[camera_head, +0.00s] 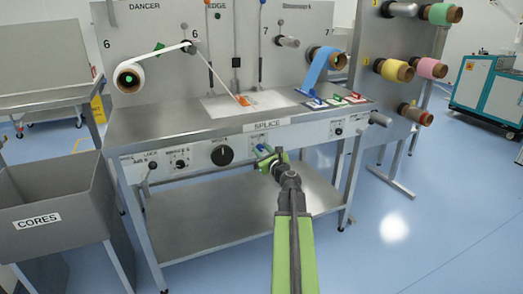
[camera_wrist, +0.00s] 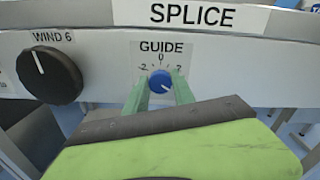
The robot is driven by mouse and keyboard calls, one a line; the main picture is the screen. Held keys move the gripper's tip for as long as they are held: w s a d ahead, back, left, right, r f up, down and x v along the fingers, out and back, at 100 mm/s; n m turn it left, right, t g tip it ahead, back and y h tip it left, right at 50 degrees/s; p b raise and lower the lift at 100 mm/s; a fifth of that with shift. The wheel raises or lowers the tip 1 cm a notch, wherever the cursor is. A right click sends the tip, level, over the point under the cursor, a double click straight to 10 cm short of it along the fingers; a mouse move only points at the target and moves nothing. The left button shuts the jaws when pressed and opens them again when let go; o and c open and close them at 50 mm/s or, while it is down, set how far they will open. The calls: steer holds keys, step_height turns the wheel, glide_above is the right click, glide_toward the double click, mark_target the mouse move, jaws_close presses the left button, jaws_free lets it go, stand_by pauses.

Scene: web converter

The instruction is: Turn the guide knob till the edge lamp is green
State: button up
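The blue guide knob (camera_wrist: 160,81) sits under the GUIDE scale on the front panel in the wrist view. A small pale mark shows on its lower right; its exact reading is too small to tell. My gripper (camera_wrist: 160,88) has one green finger close on each side of the knob. I cannot tell whether both fingers press on it. In the head view my gripper (camera_head: 264,157) reaches the panel below the SPLICE label. The EDGE label (camera_head: 217,4) is at the top of the back panel. I cannot make out a lit green edge lamp there.
The black WIND 6 knob (camera_wrist: 49,75) is left of the guide knob. The metal table (camera_head: 170,127) overhangs the panel. A white roll (camera_head: 129,77) and a blue web (camera_head: 319,70) are above.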

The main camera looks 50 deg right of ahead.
jaws_close()
steer(key=shift+d, duration=0.25)
steer(key=shift+a, duration=0.15)
